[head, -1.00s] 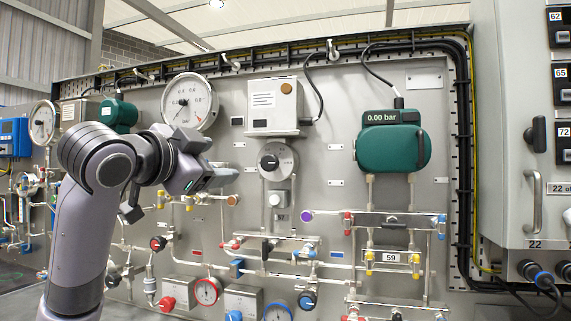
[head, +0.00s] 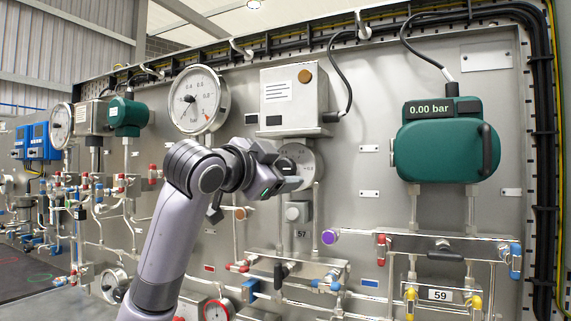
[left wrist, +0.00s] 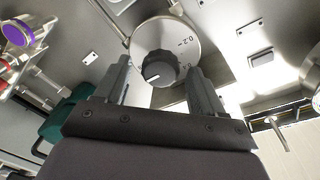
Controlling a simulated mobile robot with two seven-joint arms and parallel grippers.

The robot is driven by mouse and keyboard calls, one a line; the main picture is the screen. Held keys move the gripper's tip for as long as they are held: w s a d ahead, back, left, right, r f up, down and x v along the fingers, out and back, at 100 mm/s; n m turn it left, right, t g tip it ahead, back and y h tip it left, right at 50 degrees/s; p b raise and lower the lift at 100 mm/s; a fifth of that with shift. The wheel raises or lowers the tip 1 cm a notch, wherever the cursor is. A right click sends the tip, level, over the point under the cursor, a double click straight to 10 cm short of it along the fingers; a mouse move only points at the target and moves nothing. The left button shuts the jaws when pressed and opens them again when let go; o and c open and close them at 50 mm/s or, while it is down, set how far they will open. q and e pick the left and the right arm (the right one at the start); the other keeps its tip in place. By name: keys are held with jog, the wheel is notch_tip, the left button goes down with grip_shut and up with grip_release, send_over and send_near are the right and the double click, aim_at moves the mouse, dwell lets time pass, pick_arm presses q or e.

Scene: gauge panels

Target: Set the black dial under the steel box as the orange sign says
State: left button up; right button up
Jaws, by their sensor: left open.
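The steel box (head: 281,108) carries a white label and an orange-brown round cap, on the grey panel. The dial's pale round plate (head: 311,165) is under it, partly hidden behind my left gripper (head: 287,179). The left wrist view shows the black dial (left wrist: 155,68), with a white pointer mark, on its silver plate (left wrist: 181,32) with printed numbers, "0.2" among them. My left gripper (left wrist: 158,70) is open, its fingers on either side of the dial in that picture; I cannot tell whether they touch it. No orange sign is readable. My right gripper is out of view.
A round white gauge (head: 198,99) is up left of the dial. A green transmitter (head: 447,150) reading 0.00 bar is on the right. A grey valve block (head: 297,212) is just below the dial. Pipes and valves with a purple knob (head: 330,237) are lower right.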

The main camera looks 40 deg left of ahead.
pick_arm(q)
jog(key=shift+x, duration=1.1)
jog(key=c, duration=1)
jog(key=shift+c, duration=0.2)
jog(key=shift+n, duration=0.4)
jog(key=n, duration=0.5)
jog(key=shift+n+t, duration=0.3)
jog(key=shift+n, duration=0.1)
jog(key=n, duration=0.5)
jog(key=shift+n+y, duration=0.4)
jog(key=n+y, duration=0.1)
jog(key=n, duration=1.2)
jog(key=shift+s+a+y, duration=0.1)
jog(key=shift+y, duration=0.3)
